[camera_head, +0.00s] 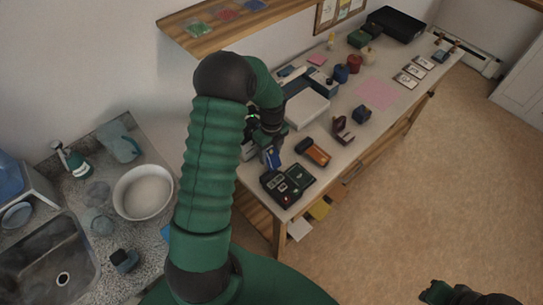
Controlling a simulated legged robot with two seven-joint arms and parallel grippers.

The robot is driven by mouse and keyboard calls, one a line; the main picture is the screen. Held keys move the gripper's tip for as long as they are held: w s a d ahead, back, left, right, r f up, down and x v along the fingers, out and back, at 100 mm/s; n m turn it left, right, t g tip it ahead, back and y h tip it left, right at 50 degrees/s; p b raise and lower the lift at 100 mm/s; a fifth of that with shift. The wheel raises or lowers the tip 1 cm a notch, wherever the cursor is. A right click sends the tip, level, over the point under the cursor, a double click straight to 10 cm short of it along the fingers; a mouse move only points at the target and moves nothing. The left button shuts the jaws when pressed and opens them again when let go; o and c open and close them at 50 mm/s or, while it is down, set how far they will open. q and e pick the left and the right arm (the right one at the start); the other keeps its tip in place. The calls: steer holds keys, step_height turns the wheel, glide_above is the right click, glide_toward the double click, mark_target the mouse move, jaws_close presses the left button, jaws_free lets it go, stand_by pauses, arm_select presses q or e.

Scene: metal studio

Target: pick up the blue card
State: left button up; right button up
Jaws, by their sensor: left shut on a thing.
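My left gripper (268,150) is over the near end of the long workbench, and my arm covers part of it. It is shut on a small blue card (273,158), held just above the dark card terminal (288,184). Whether the card touches the bench or the terminal is too small to tell. A dark part of my right arm, perhaps the right gripper (465,294), shows at the bottom right edge, far from the bench. Its jaws cannot be made out.
On the workbench (330,190), an orange and black device (313,152), a dark red tape dispenser (342,128) and a white box (306,108) stand close to my left gripper. A sink counter with a white bowl (143,191) is at left. The floor at right is clear.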

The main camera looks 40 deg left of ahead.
arm_select(q)
steer(key=shift+r, duration=0.15)
steer(key=shift+a+r, duration=0.1)
steer(key=shift+r, duration=0.15)
steer(key=r, duration=0.2)
steer(key=shift+s+d+r, duration=0.15)
steer(key=shift+d+r, duration=0.05)
steer(key=shift+r, duration=0.2)
steer(key=s+d+r+b, duration=0.1)
steer(key=s+d+b, duration=0.1)
steer(key=s+d, duration=0.85)
steer(key=t+y+p, duration=0.1)
steer(key=y+p, duration=0.5)
glide_toward(269, 153)
step_height(269, 153, down, 3)
steer(key=s+a, duration=0.3)
steer(key=shift+n, duration=0.3)
steer(key=f+b, duration=0.5)
steer(key=shift+w+d, duration=0.15)
steer(key=shift+w, duration=0.05)
